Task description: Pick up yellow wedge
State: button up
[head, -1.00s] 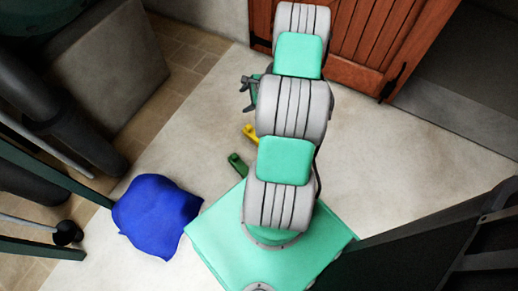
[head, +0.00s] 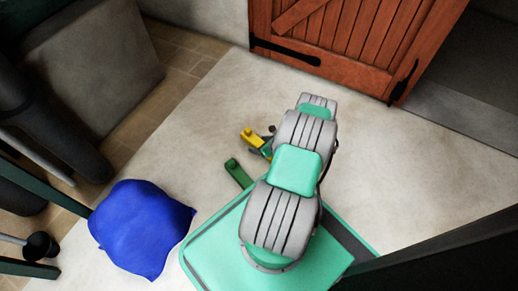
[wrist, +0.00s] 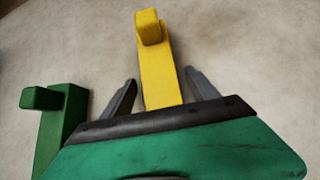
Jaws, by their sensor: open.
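The yellow wedge (head: 251,138) lies on the pale floor just ahead of my base, with a raised block at its far end. In the wrist view the yellow wedge (wrist: 158,70) runs between the two fingers of my gripper (wrist: 158,85), its near part hidden behind the gripper body. My gripper is open, one finger on each side of the wedge, with a visible gap on both sides. In the head view my gripper (head: 268,146) is mostly hidden by my arm, right beside the wedge.
A green wedge (head: 238,173) lies close by, left of my gripper in the wrist view (wrist: 62,120). A blue cloth-like heap (head: 142,228) lies on the floor at left. A wooden door (head: 350,45) stands at the back. Floor between the wedge and door is clear.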

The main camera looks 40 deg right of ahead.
jog(key=shift+w, duration=0.15)
jog(key=shift+c, duration=0.4)
grip_shut()
